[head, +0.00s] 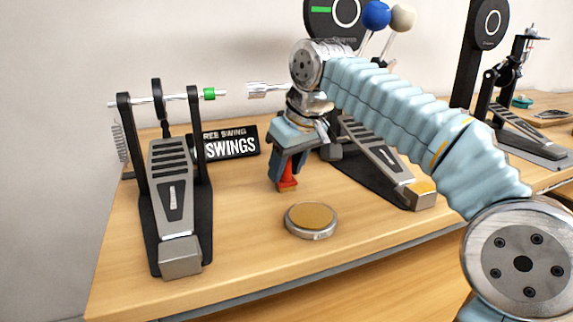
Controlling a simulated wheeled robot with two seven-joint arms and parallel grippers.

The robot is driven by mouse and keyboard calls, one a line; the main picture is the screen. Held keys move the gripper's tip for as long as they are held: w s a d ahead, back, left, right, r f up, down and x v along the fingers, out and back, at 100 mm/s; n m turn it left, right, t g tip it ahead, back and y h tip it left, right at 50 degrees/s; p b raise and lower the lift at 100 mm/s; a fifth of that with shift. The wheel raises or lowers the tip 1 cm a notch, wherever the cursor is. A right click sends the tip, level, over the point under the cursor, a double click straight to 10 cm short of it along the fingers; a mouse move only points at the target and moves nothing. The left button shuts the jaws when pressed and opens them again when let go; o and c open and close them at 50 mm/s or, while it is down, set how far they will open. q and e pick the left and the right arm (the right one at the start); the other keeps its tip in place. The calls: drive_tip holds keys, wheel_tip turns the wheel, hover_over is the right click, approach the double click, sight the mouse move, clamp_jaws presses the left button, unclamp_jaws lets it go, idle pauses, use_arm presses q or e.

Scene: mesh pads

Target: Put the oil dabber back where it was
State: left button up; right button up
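My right gripper (286,170) points down over the table in the middle of the head view. Its dark fingers close around a small red object, which I take to be the oil dabber (288,181). The dabber's upper part is hidden between the fingers, and its lower end is at or just above the wooden tabletop; I cannot tell which. A round silver tin with a tan top (312,217) sits in front of it, slightly to the right and apart from it. My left gripper is not in view.
A pedal (172,205) stands at the left, with a rod and green collar above. A black "SWINGS" sign (232,144) stands behind. Another pedal (385,170) is partly hidden by my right arm; a third (530,140) stands far right. The front middle of the table (250,245) is clear.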

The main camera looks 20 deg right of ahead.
drive_tip(key=shift+o, duration=1)
drive_tip(key=shift+r, duration=0.3)
drive_tip(key=p+v, duration=0.3)
drive_tip(key=v, duration=0.8)
drive_tip(key=shift+s+r+p, duration=0.25)
drive_tip(key=shift+r+p, duration=0.05)
drive_tip(key=shift+p, duration=0.05)
